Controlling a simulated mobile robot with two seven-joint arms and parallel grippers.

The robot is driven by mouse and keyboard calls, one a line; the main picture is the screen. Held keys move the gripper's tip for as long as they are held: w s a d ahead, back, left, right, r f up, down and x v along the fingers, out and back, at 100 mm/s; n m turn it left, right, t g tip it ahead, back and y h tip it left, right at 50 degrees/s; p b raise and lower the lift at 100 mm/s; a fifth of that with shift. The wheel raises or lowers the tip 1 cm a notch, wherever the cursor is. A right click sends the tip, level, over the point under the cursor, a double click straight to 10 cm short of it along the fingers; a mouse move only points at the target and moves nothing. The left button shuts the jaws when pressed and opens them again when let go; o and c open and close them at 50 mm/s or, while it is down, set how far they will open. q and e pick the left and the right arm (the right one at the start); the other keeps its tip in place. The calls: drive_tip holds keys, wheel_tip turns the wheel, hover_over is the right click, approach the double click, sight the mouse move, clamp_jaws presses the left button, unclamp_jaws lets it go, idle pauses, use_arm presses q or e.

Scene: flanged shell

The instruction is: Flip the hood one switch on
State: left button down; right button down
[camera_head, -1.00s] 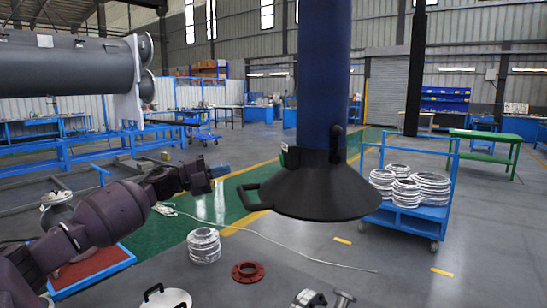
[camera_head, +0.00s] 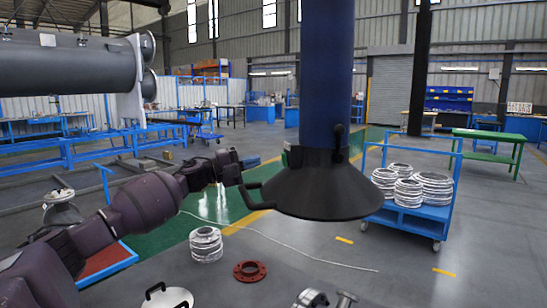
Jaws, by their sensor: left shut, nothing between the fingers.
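The hood (camera_head: 325,192) is a black cone at the bottom of a thick blue vertical duct, in the middle of the head view. A black handle loop sticks out from the hood's left rim. My left gripper (camera_head: 250,162) is shut and empty, just left of the switch box and by the handle, with a gap to the box. My right gripper is not in view.
A blue cart (camera_head: 408,220) with several silver ring stacks stands right of the hood. Below the hood are a silver ring stack (camera_head: 206,244), a red flange (camera_head: 250,271) and a white lidded item (camera_head: 166,298). A large grey shell (camera_head: 70,70) is at upper left.

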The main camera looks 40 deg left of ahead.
sight(282, 153)
use_arm(q)
drive_tip(key=x, duration=0.5)
drive_tip(key=shift+w+d, duration=0.1)
drive_tip(key=shift+w, duration=0.1)
drive_tip(key=shift+w+d+r, duration=0.1)
drive_tip(key=shift+w+d, duration=0.05)
drive_tip(key=shift+w, duration=0.1)
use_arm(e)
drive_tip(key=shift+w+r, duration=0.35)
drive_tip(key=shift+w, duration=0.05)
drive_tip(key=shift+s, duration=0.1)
